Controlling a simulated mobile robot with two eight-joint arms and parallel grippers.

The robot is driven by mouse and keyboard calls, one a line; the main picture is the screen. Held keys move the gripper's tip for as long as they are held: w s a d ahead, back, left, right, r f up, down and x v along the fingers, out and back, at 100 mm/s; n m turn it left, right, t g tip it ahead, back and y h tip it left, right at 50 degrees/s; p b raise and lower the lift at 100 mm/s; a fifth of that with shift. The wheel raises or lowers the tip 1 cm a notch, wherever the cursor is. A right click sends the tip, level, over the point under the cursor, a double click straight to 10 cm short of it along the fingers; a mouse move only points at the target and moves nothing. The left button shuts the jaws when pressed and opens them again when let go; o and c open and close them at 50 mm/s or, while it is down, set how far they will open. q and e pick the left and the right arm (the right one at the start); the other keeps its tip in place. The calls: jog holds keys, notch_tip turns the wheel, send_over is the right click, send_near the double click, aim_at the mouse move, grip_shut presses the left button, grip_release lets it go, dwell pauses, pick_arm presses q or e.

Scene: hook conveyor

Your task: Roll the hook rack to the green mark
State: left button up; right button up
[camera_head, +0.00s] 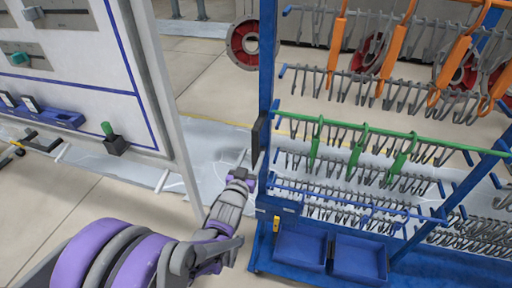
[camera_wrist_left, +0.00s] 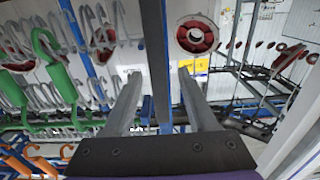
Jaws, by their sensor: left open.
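The hook rack (camera_head: 262,110) is a tall blue frame on the right of the head view, hung with rows of grey, orange and green hooks. Its blue upright also shows between my fingers in the left wrist view (camera_wrist_left: 160,60). My left gripper (camera_head: 245,165) is just left of that upright, by a dark plate on it. The gripper is open, its two fingers (camera_wrist_left: 160,95) spread with the upright behind the gap. I cannot tell whether a finger touches the rack. No green mark on the floor is visible. My right gripper is out of view.
A white panel board (camera_head: 85,80) with blue edging stands at the left, close to my left arm. Blue bins (camera_head: 300,248) sit on the rack's base. Red wheels (camera_head: 243,44) are behind the rack. Tiled floor (camera_head: 195,75) is open between the board and rack.

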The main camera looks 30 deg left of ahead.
pick_arm(q)
jog(key=v, duration=0.4)
jog(key=shift+s, duration=0.2)
jog(key=b+x, duration=0.1)
jog(key=x, duration=1)
jog(key=shift+d, duration=0.2)
grip_shut()
